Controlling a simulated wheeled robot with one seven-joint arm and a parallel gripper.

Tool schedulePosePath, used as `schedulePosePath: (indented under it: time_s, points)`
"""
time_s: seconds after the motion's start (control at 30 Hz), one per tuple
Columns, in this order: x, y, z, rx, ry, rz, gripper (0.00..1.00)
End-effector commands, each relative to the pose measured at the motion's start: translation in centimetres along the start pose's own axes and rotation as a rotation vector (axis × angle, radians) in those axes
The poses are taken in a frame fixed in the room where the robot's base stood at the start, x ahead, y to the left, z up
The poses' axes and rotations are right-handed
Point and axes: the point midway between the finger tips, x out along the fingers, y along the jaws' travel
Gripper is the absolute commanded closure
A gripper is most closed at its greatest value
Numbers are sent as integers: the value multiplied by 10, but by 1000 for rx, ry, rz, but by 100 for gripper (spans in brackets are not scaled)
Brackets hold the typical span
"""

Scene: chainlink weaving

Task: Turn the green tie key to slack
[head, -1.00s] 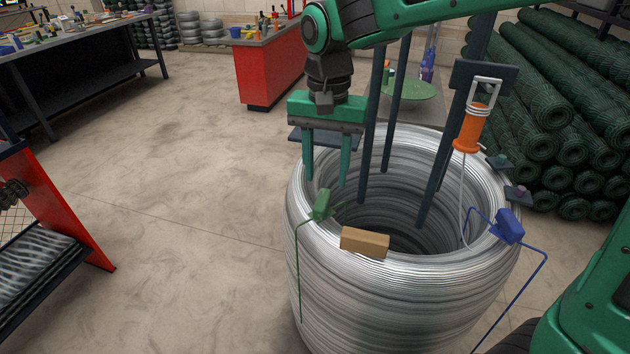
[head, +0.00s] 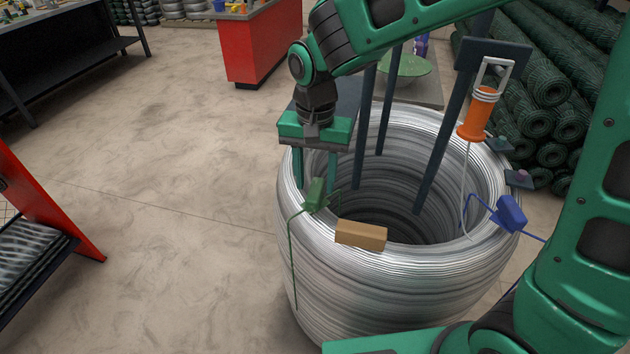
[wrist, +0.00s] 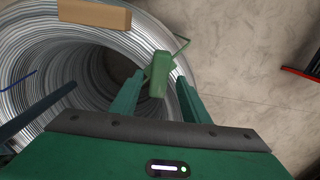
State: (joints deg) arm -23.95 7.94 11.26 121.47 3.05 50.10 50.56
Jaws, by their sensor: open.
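The green tie key (head: 315,194) is a small green block with a thin wire on the left rim of the large wire coil (head: 330,290). My gripper (head: 316,186) is open, pointing down just behind and above the key. In the wrist view the green key (wrist: 159,74) shows between and beyond the two fingertips (wrist: 158,92) of my gripper. I cannot tell whether the fingers touch it. A blue tie key (head: 509,213) sits on the right rim of the coil.
A tan block (head: 361,235) lies on the coil's front rim. Dark upright posts (head: 444,140) stand inside the coil. An orange-handled tool (head: 477,117) hangs at the right post. Dark green mesh rolls (head: 550,80) are stacked at the back right. Open floor lies to the left.

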Motion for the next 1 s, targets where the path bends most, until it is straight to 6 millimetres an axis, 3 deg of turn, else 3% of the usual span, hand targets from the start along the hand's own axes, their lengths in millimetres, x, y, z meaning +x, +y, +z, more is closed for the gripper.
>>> schedulePosePath:
  time_s: [0.2, 0.47, 0.63, 0.67, 1.0]
  points:
    - [13, 0, 0, 0, 0, 0, 58]
    - [14, 0, 0, 0, 0, 0, 58]
    - [14, 0, 0, 0, 0, 0, 96]
    - [14, 0, 0, 0, 0, 0, 99]
    - [13, 0, 0, -38, 0, -1, 99]
